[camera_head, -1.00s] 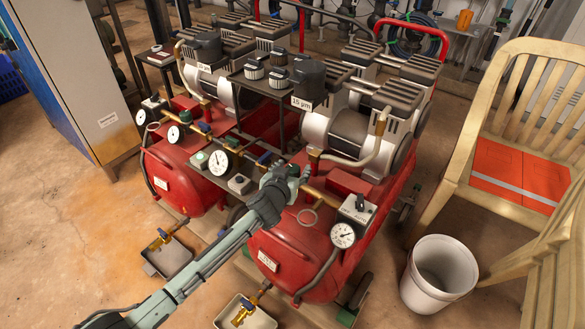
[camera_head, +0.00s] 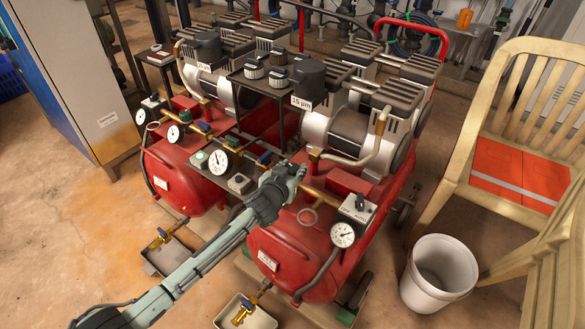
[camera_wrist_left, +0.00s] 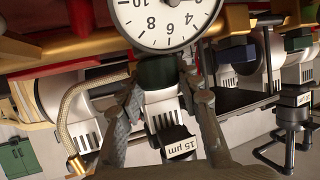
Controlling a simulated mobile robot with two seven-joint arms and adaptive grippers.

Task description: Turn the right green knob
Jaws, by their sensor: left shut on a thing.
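In the left wrist view a dark green knob (camera_wrist_left: 158,72) sits between the fingertips of my left gripper (camera_wrist_left: 158,80), just by a round white gauge. The fingers are closed on its sides. In the head view my left gripper (camera_head: 291,172) reaches to the brass pipe over the front red tank, and its own body hides the knob there. How far the knob is turned cannot be told. My right gripper does not show in either view.
A gauge (camera_head: 219,163) and a blue knob (camera_head: 264,158) are left of the gripper. A grey switch box (camera_head: 357,208) and another gauge (camera_head: 343,235) are to its right. A white bucket (camera_head: 439,273) and a wooden chair (camera_head: 455,190) stand on the right.

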